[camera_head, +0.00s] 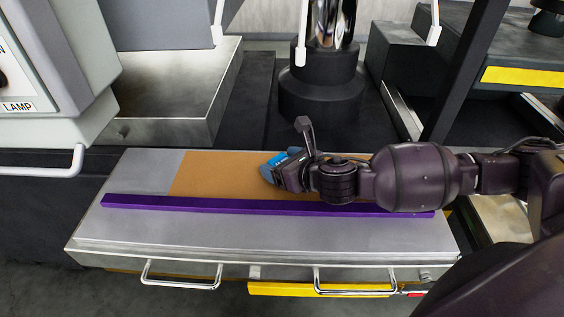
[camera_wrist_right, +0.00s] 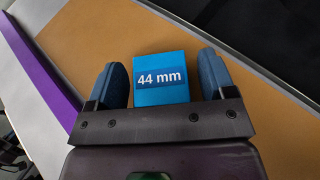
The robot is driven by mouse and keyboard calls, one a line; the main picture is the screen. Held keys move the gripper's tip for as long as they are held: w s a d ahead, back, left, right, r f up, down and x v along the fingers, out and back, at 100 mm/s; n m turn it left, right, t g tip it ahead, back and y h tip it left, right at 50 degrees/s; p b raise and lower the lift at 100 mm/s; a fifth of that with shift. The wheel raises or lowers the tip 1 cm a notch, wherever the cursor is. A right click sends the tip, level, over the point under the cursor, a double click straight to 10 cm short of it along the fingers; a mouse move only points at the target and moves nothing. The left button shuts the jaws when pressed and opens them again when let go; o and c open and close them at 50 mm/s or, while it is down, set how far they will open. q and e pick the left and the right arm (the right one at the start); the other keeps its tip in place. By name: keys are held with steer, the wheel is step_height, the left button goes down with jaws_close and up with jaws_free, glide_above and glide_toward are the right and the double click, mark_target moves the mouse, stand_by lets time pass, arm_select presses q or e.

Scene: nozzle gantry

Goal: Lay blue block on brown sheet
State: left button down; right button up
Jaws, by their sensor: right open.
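The blue block (camera_wrist_right: 161,78), marked "44 mm", lies between the fingers of my right gripper (camera_wrist_right: 163,80) in the right wrist view. The fingers stand apart, with a gap on each side of the block. The block is over the brown sheet (camera_wrist_right: 215,35) and appears to rest on it. In the head view the brown sheet (camera_head: 215,172) lies on the grey metal bench top, and my right gripper (camera_head: 272,170) is above its middle. The blue block (camera_head: 280,159) shows partly there, mostly hidden by the gripper. My left gripper is not in view.
A long purple bar (camera_head: 215,204) lies along the front of the sheet on the bench top (camera_head: 150,228). A grey box labelled LAMP (camera_head: 45,75) stands at the left. A dark column (camera_head: 320,90) stands behind the bench. The bench's left end is clear.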

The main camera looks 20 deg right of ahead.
steer(key=shift+r, duration=0.1)
steer(key=shift+s+d+r, duration=0.1)
steer(key=shift+s+r, duration=0.05)
steer(key=b+v, duration=0.1)
steer(key=v, duration=0.9)
steer(key=shift+s+d, duration=0.1)
steer(key=shift+s, duration=0.2)
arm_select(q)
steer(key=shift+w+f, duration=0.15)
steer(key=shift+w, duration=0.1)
arm_select(e)
steer(key=shift+s+d+r, duration=0.15)
steer(key=shift+s+r, duration=0.15)
steer(key=shift+s, duration=0.15)
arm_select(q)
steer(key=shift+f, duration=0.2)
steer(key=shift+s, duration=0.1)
